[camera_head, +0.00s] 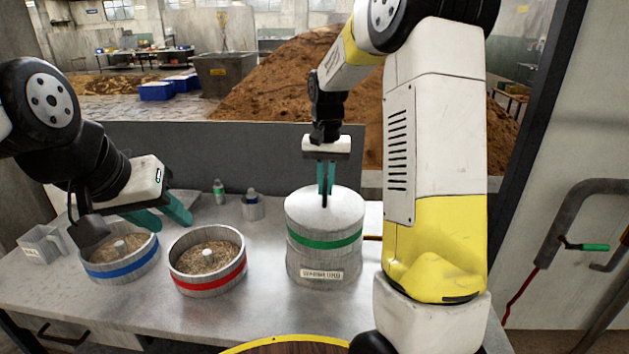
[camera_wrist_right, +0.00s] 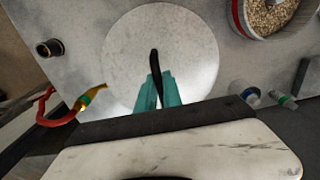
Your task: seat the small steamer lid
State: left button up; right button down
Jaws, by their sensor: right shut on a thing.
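The small steamer lid is a pale round disc (camera_head: 345,207) on top of the grey cylindrical steamer with a green band (camera_head: 325,265). It looks level and lined up with the body; I cannot tell whether its rim is fully down. My right gripper (camera_head: 325,190) points straight down over the lid, shut on its thin black handle. The right wrist view shows the lid (camera_wrist_right: 190,40) from above, with the handle (camera_wrist_right: 155,65) between the teal fingers (camera_wrist_right: 156,88). My left gripper (camera_head: 165,218) is open at the left, its teal fingers apart above the table behind two pots.
A blue-banded pot (camera_head: 125,268) and a red-banded pot (camera_head: 208,283), both holding grain, stand left of the steamer. A grey square container (camera_head: 42,245) is at far left. Small bottles (camera_head: 219,192) stand behind. A grey panel (camera_head: 240,150) borders the table's back.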

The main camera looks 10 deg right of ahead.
jog(key=shift+f, duration=0.2)
jog(key=c, duration=1.4)
grip_release()
notch_tip(320, 180, up, 7)
jog(key=shift+r, duration=0.15)
jog(key=s+a+r+n+t+y, duration=0.1)
jog(key=s+r+n+t, duration=0.1)
jog(key=s, duration=1)
jog(key=s+a+r+n+t+y, duration=0.1)
jog(key=s+t, duration=0.3)
jog(key=s, duration=0.8)
jog(key=shift+r+n, duration=0.4)
jog(key=shift+r, duration=0.1)
